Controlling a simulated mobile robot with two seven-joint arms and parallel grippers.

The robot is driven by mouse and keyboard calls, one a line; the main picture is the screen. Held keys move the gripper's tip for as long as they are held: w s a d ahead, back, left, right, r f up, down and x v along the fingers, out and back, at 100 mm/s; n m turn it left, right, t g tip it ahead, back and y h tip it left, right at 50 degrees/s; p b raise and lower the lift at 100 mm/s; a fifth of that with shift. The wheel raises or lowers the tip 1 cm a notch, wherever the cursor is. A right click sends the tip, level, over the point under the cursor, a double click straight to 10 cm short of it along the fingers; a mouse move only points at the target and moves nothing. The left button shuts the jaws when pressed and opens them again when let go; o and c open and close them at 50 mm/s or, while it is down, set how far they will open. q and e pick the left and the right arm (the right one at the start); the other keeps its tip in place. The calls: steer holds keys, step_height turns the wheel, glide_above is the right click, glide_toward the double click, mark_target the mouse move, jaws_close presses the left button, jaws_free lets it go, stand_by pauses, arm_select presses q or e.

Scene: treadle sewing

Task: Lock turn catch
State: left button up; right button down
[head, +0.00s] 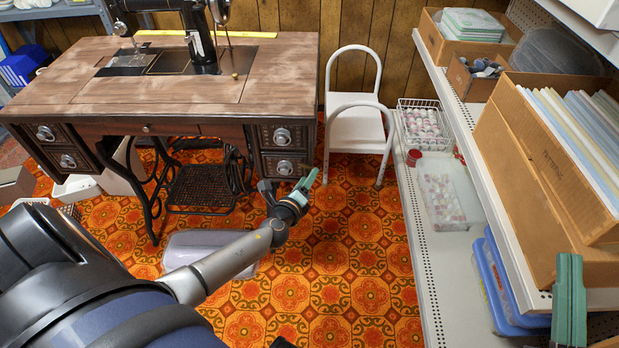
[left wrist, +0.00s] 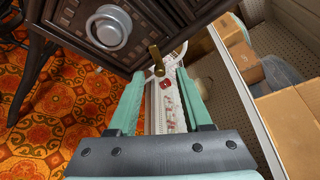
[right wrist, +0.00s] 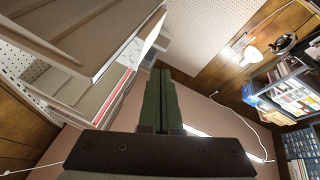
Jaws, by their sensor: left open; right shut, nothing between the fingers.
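A small brass turn catch (left wrist: 156,60) sticks out at the lower right corner of a dark drawer front (left wrist: 85,22) in the left wrist view. My left gripper (left wrist: 160,74) is open, with the catch in the gap between its fingertips and no clear contact. In the head view my left gripper (head: 304,184) is by the lower right drawer of the sewing table (head: 170,88); I cannot make out the catch there. My right gripper (head: 568,268) is shut and empty beside the shelf at the lower right. It also shows in the right wrist view (right wrist: 160,78).
A white chair (head: 353,125) stands just right of the table. A metal shelf (head: 432,255) with cardboard boxes (head: 545,165) and plastic bins (head: 447,200) fills the right side. A clear bin (head: 195,247) lies under my left arm. The patterned floor between table and shelf is open.

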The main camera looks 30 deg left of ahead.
arm_select(q)
steer(key=shift+x, duration=0.95)
arm_select(e)
steer(key=shift+s+a+r+n+t+y, duration=0.1)
steer(key=shift+s+r+n+t+y, duration=0.25)
steer(key=shift+r, duration=0.5)
steer(key=shift+s+a+r+n+t+y, duration=0.15)
steer(key=shift+s+r+n+y, duration=0.35)
steer(key=shift+r, duration=0.3)
steer(key=shift+d, duration=0.1)
arm_select(q)
jaws_close()
